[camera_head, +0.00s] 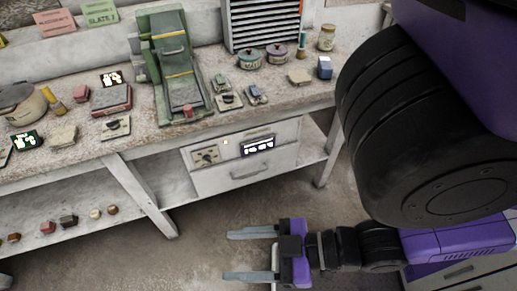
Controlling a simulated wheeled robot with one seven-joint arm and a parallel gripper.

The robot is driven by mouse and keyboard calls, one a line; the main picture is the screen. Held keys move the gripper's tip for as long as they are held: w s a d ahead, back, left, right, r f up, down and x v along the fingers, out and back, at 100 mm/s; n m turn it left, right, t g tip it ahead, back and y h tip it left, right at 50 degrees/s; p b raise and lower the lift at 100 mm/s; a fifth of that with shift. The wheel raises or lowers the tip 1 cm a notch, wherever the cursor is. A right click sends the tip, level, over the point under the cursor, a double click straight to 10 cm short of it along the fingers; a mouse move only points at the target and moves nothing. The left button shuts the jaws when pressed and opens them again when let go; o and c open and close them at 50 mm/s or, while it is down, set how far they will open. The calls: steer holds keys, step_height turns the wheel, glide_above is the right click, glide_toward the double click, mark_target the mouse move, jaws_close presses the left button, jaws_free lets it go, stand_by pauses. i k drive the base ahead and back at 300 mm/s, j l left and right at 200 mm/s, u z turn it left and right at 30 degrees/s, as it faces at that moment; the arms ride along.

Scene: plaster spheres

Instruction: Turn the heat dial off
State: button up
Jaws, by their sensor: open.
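A light-grey drawer unit (245,176) hangs under the bench's front edge. On its upper left front is a small panel with a round dial (206,156), which looks like the heat dial; its setting is too small to read. A tiny lit spot (225,143) and a dark display with white marks (258,145) are to its right. My gripper (230,256) is low in front of the bench, below and right of the dial. Its two grey fingers point left, spread apart with nothing between them. It is clear of the unit.
The bench (75,155) carries a green press-like machine (176,65), a pot (20,103), two lidded pots and several small switch plates. A lower shelf (75,238) holds small blocks. Slanted bench legs flank the drawer unit. The floor (190,265) near my gripper is clear.

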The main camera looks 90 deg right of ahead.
mark_target(206, 158)
steer(key=z, duration=1.15)
